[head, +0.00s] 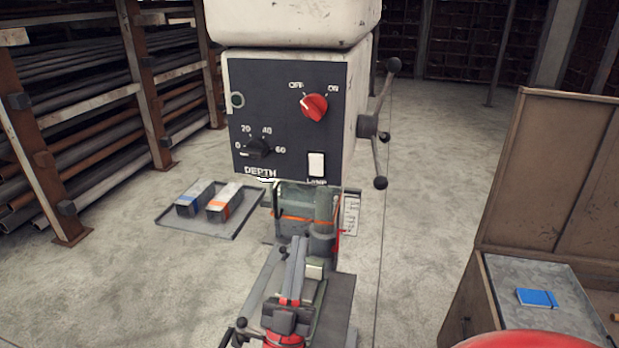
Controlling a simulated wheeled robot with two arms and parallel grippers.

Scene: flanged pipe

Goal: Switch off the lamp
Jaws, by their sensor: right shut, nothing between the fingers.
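The lamp switch (316,164) is a white rocker low on the right of the dark control panel (270,120), above a small label that seems to read Lamp. I cannot tell which side of it is pressed in. The panel is on the front of a pale drill-press head (290,22). My right gripper (298,242) is at the bottom middle, below the panel and apart from the switch. Its grey fingers are together and empty, pointing up and away. My left gripper is not in view.
A red OFF/ON knob (314,106) and a depth dial (257,147) share the panel. A feed handle (378,125) sticks out right. A tray (240,232) with two boxes stands left. Pipe racks (90,110) line the left; a wooden bench (545,180) is right.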

